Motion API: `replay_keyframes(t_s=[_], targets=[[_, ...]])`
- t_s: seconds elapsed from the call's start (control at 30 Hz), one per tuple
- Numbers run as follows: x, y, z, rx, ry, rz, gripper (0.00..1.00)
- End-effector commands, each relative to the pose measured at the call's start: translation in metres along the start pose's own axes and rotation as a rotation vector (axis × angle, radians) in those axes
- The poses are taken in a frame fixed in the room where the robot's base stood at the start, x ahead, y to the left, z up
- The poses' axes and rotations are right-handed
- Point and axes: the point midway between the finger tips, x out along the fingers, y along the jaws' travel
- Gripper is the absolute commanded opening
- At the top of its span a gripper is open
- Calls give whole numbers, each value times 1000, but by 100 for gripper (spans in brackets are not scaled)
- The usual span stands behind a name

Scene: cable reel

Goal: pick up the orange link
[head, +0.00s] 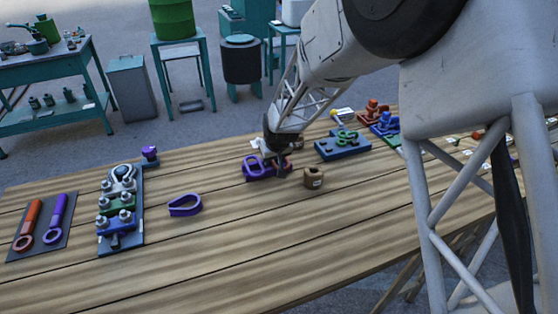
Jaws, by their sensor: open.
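My gripper (279,165) points down low over the middle of the table, open, at a purple looped piece (251,174). Whether it touches that piece cannot be told, as the fingers partly cover it. No piece is plainly an orange link. An orange ring-ended piece (29,222) lies on a dark mat (62,239) at the far left, beside a purple one of like shape (56,215). Red-orange pieces (373,111) also stand on a board farther back, right of my gripper. Both are well apart from my gripper.
A brown nut-like block (313,177) stands just right of my gripper. A purple teardrop loop (185,205) lies to the left. A blue board (133,231) holds clamps. Another blue board (343,150) lies behind. The front tabletop (240,250) is clear.

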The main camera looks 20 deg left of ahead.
Motion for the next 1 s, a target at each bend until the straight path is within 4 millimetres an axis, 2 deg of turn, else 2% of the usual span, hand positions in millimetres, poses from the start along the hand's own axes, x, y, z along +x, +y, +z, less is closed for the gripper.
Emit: replay_keyframes(t_s=[0.2, 0.27, 0.5, 1.0], targets=[[0, 0, 0, 0, 0, 0, 44], [0, 0, 0, 0, 0, 0, 36], [0, 0, 0, 0, 0, 0, 0], [-4, 0, -2, 0, 1, 0, 0]])
